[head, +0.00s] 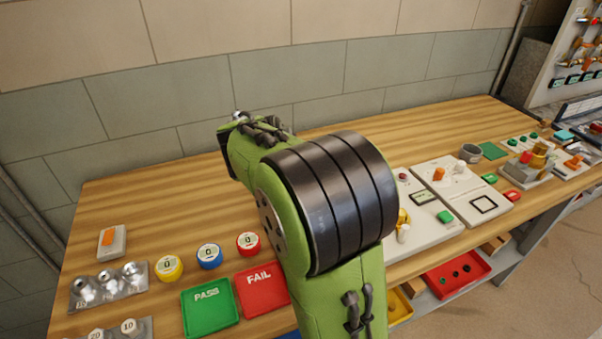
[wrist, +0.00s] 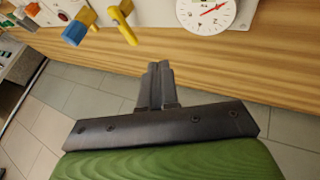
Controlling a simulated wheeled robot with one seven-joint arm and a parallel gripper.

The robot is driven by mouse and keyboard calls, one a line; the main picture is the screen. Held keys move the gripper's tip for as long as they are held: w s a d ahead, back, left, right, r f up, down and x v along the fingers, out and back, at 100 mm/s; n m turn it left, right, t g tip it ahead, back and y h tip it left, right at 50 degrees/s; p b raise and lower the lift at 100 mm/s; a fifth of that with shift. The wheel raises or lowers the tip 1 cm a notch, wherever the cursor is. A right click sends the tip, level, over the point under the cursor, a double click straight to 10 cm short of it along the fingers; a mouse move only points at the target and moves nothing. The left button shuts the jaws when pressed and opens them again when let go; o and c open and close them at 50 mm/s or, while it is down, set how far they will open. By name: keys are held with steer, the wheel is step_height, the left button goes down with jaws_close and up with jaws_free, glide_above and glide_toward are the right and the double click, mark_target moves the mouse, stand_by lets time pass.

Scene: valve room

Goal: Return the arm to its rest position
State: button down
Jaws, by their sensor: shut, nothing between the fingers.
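My green arm with its black ringed joint rises from the bottom centre of the head view and reaches over the wooden bench (head: 150,190). My gripper shows in the wrist view (wrist: 155,72), with its two dark fingers together and nothing between them. It points toward the front edge of the bench (wrist: 230,65), and I cannot tell how far apart they are. In the head view the gripper is hidden or too unclear to make out.
A green PASS tray (head: 210,310) and a red FAIL tray (head: 262,291) lie left of my arm. Panels with switches (head: 462,190) stand to the right. The wrist view shows a round dial (wrist: 207,12), a yellow handle (wrist: 122,24) and a blue block (wrist: 75,33). The back left bench is clear.

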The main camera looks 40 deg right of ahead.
stand_by(0.5)
steer(key=s+a+r+n+t+y+p, duration=0.1)
steer(key=s+a+r+y+p, duration=0.2)
steer(key=s+a, duration=0.7)
steer(key=s+a+r+n+t+y+p, duration=0.1)
steer(key=s+a+r+n+y+p, duration=0.1)
steer(key=s+a, duration=0.8)
step_height(320, 180, up, 2)
steer(key=shift+s+r+n+y+p, duration=0.2)
steer(key=shift+s+n+y+p, duration=0.15)
steer(key=shift+y+p, duration=0.4)
